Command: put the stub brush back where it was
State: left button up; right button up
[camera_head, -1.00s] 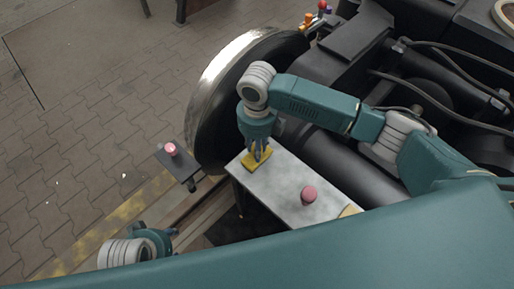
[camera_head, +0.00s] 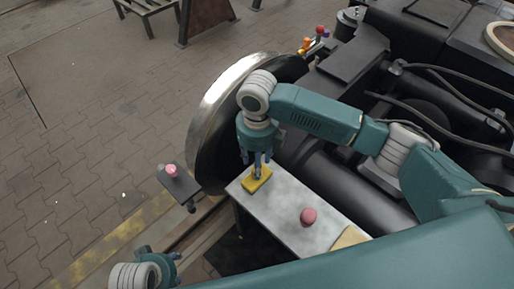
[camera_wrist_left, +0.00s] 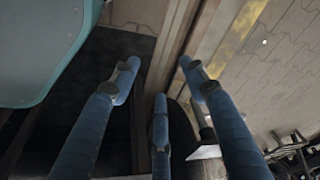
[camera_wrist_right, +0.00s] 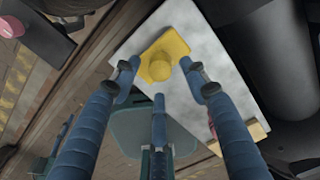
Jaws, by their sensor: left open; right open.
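A yellow block (camera_head: 257,181) with a round knob lies on the pale grey table near its far left corner. I take it for the stub brush, though I see no bristles. It also shows in the right wrist view (camera_wrist_right: 174,43). My right gripper (camera_head: 257,169) is above it, open, with its fingers spread around the knob in the right wrist view (camera_wrist_right: 159,75); contact cannot be told. My left gripper (camera_head: 178,267) is open and empty at the lower left, over the floor and rail, partly hidden by my own body.
The grey table (camera_head: 283,208) also holds a pink round-topped piece (camera_head: 308,216) and a tan block (camera_head: 349,238). A small dark shelf (camera_head: 183,187) with another pink piece (camera_head: 171,170) is left of the big wheel (camera_head: 213,125). Dark bogie parts fill the right.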

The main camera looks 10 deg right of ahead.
pick_arm(q)
jog(key=shift+s+f+p, duration=0.15)
jog(key=shift+f+p, duration=0.05)
jog(key=shift+f, duration=0.75)
jog(key=shift+s+f+p, duration=0.2)
jog(key=shift+f, duration=0.75)
jog(key=shift+s+f+p, duration=0.15)
jog(key=shift+f+p, duration=0.05)
jog(key=shift+f, duration=0.75)
pick_arm(e)
notch_tip(320, 180, up, 8)
jog(key=shift+f, duration=0.15)
